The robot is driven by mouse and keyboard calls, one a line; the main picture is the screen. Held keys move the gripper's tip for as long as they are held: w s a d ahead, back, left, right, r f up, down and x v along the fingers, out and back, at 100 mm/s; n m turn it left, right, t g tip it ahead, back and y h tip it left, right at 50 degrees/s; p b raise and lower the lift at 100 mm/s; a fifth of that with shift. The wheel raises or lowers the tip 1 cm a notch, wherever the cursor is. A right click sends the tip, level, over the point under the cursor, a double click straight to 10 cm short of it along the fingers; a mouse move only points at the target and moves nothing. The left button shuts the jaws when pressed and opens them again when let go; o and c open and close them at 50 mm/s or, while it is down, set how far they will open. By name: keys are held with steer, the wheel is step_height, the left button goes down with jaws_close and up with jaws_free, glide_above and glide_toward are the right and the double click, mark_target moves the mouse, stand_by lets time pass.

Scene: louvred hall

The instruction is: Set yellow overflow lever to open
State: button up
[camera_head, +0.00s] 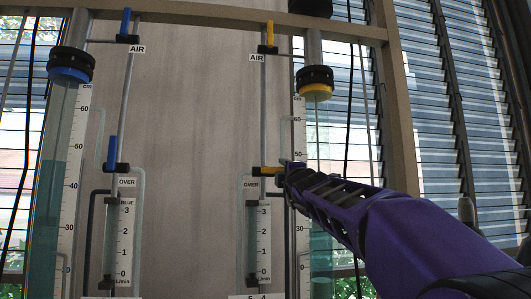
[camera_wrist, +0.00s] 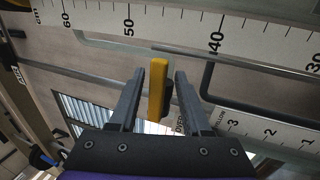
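The yellow overflow lever (camera_head: 267,169) lies horizontal above the right OVER label, on a black valve body. In the wrist view the yellow lever (camera_wrist: 158,90) stands between my two dark fingers, with a gap visible on each side. My gripper (camera_head: 284,172) reaches in from the right, its tips at the lever's right end; it also shows in the wrist view (camera_wrist: 160,76). It is open around the lever. The fingertips partly hide the right end of the lever in the head view.
A yellow AIR lever (camera_head: 270,34) stands upright above. On the left are a blue AIR lever (camera_head: 125,21) and an upright blue overflow lever (camera_head: 112,149). The right tube with its yellow-ringed cap (camera_head: 315,84) and scale (camera_head: 299,125) is close to my gripper. A wooden frame post (camera_head: 397,110) stands right.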

steer(key=shift+o, duration=0.7)
steer(key=shift+s, duration=0.1)
steer(key=s+d, duration=0.1)
steer(key=s, duration=0.5)
steer(key=shift+s+d+f, duration=0.25)
steer(key=shift+s+f, duration=0.1)
steer(key=shift+f, duration=0.1)
